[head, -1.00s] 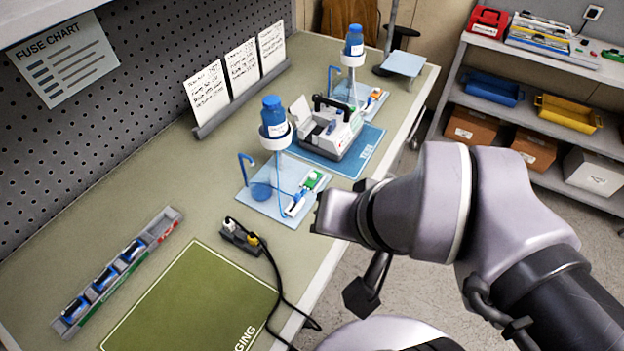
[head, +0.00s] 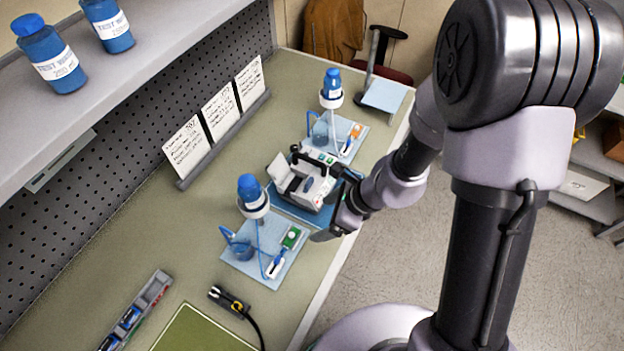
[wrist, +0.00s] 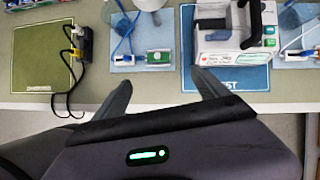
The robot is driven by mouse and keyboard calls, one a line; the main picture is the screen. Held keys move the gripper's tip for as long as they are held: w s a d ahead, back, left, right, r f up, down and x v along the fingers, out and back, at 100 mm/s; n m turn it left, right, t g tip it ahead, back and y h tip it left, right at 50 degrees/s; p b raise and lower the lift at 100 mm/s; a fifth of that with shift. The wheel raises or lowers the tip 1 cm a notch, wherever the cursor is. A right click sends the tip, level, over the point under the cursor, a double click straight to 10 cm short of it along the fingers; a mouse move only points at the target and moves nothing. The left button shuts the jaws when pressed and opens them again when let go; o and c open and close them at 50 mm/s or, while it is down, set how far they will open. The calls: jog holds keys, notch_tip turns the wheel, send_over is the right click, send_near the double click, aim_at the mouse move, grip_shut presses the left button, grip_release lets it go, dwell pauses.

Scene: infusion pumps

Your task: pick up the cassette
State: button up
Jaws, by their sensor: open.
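A small blue-and-white piece (head: 277,262), which looks like a cassette, lies on the near light-blue tray (head: 238,262), beside a green-and-white piece (head: 291,237). Thin tubing runs down to it from the blue bottle (head: 250,188) on a stand. In the wrist view the blue-and-white piece (wrist: 124,60) and the green piece (wrist: 158,57) lie beyond my fingertips. A similar tray stands past the pump. Blue pieces also sit in the grey rack (head: 152,292); I cannot tell which one the task means. My gripper (wrist: 163,77) is open and empty, over the bench's front edge, apart from everything.
A grey-white pump (head: 312,183) with a black handle and a raised flap stands on the blue test mat (wrist: 255,79). A dark socket block with a black cable (wrist: 82,48) lies beside the green mat (wrist: 40,60). A shelf with blue bottles overhangs the left.

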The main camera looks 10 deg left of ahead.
aim_at(292, 235)
jog(key=b+x, duration=0.1)
jog(key=x, duration=0.4)
jog(key=b+x, duration=0.2)
jog(key=x, duration=0.4)
jog(key=b+x, duration=0.2)
jog(key=x, duration=0.4)
jog(key=shift+s+a, duration=0.2)
jog(key=shift+s, duration=0.1)
jog(key=shift+s+r, duration=0.1)
jog(key=c, duration=1.3)
jog(key=shift+d+r, duration=0.1)
